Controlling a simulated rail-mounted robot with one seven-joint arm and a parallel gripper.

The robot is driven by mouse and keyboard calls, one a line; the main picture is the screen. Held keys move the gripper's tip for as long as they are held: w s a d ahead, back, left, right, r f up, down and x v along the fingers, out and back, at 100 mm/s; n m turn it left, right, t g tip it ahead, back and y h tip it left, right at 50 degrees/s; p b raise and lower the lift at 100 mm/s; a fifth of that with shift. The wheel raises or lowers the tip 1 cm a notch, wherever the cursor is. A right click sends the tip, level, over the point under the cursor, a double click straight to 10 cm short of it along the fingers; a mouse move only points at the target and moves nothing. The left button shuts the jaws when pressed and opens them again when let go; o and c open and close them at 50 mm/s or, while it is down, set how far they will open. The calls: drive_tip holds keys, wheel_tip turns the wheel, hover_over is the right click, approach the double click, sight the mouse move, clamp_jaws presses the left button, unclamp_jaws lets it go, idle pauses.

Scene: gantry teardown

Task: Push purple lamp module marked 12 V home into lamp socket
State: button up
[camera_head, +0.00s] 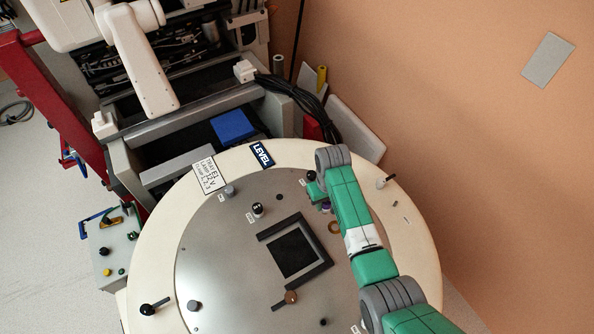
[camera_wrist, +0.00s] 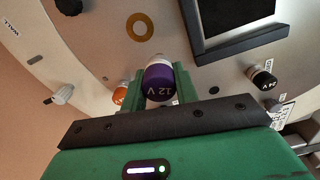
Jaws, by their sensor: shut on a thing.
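The purple lamp module marked 12 V (camera_wrist: 159,84) is between the two green fingers of my gripper (camera_wrist: 158,92) in the wrist view. Its dark purple cap with the white 12 V faces the camera, and a pale band shows behind it. My gripper is shut on it. In the head view my gripper (camera_head: 322,193) is over the right part of the round grey plate, partly hidden by my arm, with a small bit of the purple module (camera_head: 326,208) showing. The lamp socket cannot be made out; the module and fingers cover the plate there, so its seating depth cannot be told.
A black-capped 24 V module (camera_wrist: 263,77) stands beside the gripper. A brass ring (camera_wrist: 140,27) and an orange knob (camera_wrist: 120,96) are close by. A dark square frame (camera_head: 294,252) lies mid-plate. A black knob (camera_head: 147,309) sits on the pale rim.

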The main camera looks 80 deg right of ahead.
drive_tip(key=shift+m, duration=0.6)
drive_tip(key=s, duration=0.1)
drive_tip(key=s+a, duration=0.1)
drive_tip(key=s+p, duration=0.1)
drive_tip(key=s, duration=0.1)
drive_tip(key=shift+s+a+r, duration=0.1)
drive_tip(key=shift+a+r, duration=0.2)
drive_tip(key=shift+a, duration=0.05)
drive_tip(key=shift+f+b, duration=1.95)
drive_tip(key=shift+f, duration=0.85)
drive_tip(key=shift+f, duration=0.1)
drive_tip(key=shift+f+b, duration=0.5)
drive_tip(key=shift+f, duration=0.2)
drive_tip(key=shift+f, duration=0.15)
